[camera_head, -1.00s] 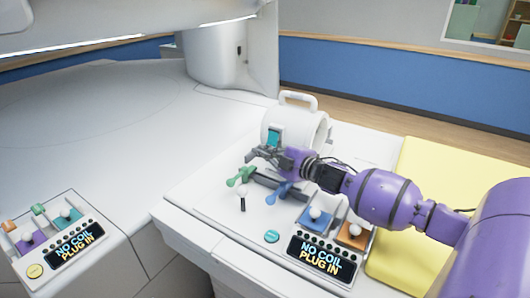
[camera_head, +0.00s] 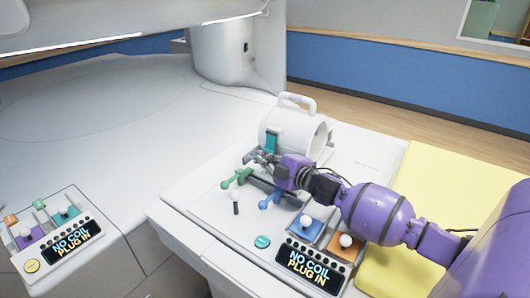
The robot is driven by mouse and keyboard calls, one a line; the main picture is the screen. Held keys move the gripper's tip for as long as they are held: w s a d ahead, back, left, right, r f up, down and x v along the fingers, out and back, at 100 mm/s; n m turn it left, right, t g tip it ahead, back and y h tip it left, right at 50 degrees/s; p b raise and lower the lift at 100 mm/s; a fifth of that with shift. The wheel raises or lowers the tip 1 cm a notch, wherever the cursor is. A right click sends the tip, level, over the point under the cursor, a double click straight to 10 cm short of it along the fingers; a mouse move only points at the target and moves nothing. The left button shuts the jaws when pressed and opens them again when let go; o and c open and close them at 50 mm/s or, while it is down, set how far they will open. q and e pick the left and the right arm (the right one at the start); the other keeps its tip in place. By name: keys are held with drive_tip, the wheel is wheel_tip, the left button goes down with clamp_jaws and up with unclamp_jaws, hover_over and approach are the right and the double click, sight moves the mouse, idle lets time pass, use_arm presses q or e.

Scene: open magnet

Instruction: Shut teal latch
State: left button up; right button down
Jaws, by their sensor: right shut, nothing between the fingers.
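The teal latch (camera_head: 271,142) is on the front of a white cylindrical coil (camera_head: 291,128) with a handle on top. I cannot tell whether the latch is fully shut. My right gripper (camera_head: 259,159) is shut and empty, just below the latch. Its grey fingers point left, and I cannot tell whether they touch the latch. The gripper body hides part of the coil's lower front. My left gripper is not in view.
A "NO COIL PLUG IN" panel (camera_head: 309,269) is nearer. A yellow pad (camera_head: 425,190) lies right. The white bed (camera_head: 100,130) at left is clear.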

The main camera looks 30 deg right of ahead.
drive_tip(key=shift+a, duration=0.2)
drive_tip(key=shift+s+d, duration=0.2)
drive_tip(key=shift+s, duration=0.25)
drive_tip(key=v, duration=1.1)
drive_tip(key=shift+a+r, duration=0.1)
drive_tip(key=shift+r, duration=0.05)
